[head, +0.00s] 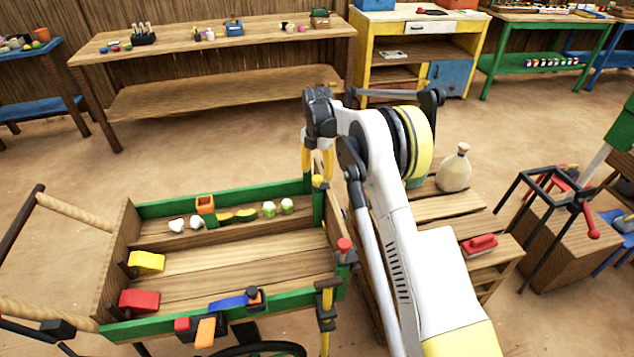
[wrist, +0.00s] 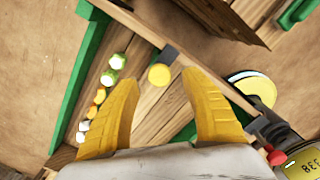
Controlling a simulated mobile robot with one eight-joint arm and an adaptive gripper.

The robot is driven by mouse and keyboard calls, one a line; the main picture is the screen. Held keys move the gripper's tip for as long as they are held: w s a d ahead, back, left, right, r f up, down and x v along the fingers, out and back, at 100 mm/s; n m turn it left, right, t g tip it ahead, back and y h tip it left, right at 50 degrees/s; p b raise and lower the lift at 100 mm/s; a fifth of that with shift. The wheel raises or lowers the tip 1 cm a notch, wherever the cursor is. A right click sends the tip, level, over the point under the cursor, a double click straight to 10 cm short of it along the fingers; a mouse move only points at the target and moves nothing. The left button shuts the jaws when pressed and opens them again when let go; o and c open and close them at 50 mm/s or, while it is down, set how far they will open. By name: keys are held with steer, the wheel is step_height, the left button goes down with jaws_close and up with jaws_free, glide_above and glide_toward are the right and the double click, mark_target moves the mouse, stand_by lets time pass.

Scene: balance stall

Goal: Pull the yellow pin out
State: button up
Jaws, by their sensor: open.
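The yellow pin (head: 318,181) shows its round yellow head at the cart's far right corner, by the green post. In the wrist view its yellow head (wrist: 159,75) appears between my fingertips, beside a dark bracket. Its shaft is hidden. My gripper (head: 316,168) is open, with its yellow fingers pointing down over that corner. In the wrist view the two fingers (wrist: 160,88) stand apart on either side of the pin head, with visible gaps. I cannot tell the exact height between fingertips and pin.
The wooden cart (head: 225,262) has green rails and holds small colored items and pale green balls. A red knob (head: 344,245) stands on its right side, with a yellow-and-black clamp (head: 326,290) nearby. A slatted crate (head: 440,205) carries a sack (head: 454,170) and a red brush (head: 480,244).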

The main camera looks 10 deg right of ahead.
mark_target(317, 177)
steer(key=shift+f+b, duration=0.4)
steer(key=shift+f, duration=1.2)
jaws_close()
steer(key=shift+r+p, duration=1.25)
steer(key=shift+r, duration=1.1)
steer(key=shift+f, duration=0.1)
jaws_free()
